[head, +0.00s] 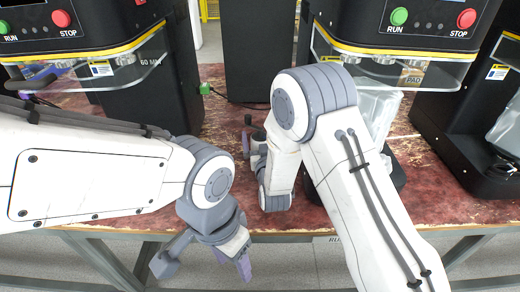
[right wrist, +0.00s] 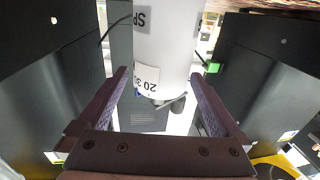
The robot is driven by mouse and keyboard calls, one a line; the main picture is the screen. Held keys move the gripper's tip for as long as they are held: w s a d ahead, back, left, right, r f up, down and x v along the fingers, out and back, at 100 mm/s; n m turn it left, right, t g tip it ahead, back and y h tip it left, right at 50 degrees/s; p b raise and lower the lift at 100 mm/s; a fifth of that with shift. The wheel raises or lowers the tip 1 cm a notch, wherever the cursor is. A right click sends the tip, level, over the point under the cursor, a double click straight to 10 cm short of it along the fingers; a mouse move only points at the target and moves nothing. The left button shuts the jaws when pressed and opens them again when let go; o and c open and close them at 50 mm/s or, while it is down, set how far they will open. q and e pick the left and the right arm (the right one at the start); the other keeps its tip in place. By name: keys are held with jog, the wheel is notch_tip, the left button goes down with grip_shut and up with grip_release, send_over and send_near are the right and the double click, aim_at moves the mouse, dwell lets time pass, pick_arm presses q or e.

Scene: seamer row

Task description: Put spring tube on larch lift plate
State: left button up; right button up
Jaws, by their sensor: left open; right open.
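The spring tube (right wrist: 165,50) is a white cylinder with grey and white labels, one starting "SP" and one reading "20 30". In the right wrist view it stands between the two fingers of my right gripper (right wrist: 160,78), which is open; contact cannot be told. In the head view my right gripper (head: 247,137) is over the red worktop, mostly hidden by my wrist, and I cannot make out the tube there. My left gripper (head: 207,262) is open and empty, low in front of the table edge. I cannot pick out the larch lift plate for certain.
Black seamer machines stand left (head: 150,85) and right (head: 455,125), with clear guards (head: 110,65) and RUN and STOP buttons. A dark cabinet (head: 250,50) is behind. A clear part (head: 378,105) sits under the right guard. Bare red worktop (head: 222,122) lies between the machines.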

grip_shut()
jog(key=shift+r, duration=0.15)
